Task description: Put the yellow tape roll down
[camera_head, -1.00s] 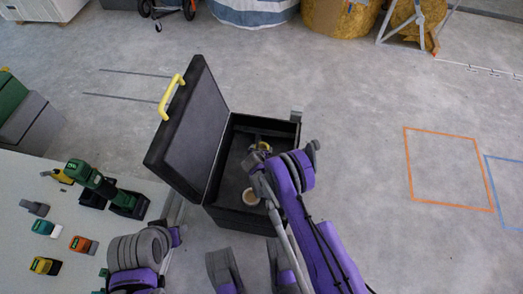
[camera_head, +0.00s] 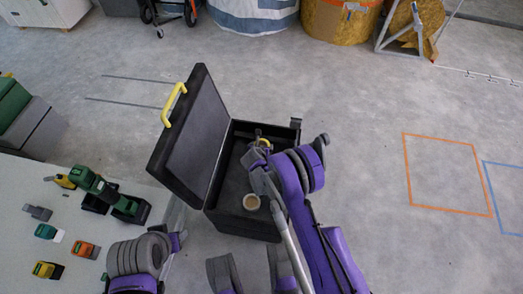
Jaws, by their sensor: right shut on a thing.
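The yellow tape roll (camera_head: 263,142) shows as a small yellow patch at my right gripper, inside the open black toolbox (camera_head: 262,126). My right gripper (camera_head: 259,153) reaches down into the box near its back wall and is shut on the roll. The wrist hides much of the fingers and the roll, so I cannot tell whether the roll touches the box floor.
The toolbox lid (camera_head: 190,135), with a yellow handle (camera_head: 173,104), stands open on the left. A pale table (camera_head: 25,210) holds a green drill (camera_head: 95,185) and several small tools. The floor to the right is clear, with orange (camera_head: 446,143) and blue outlines.

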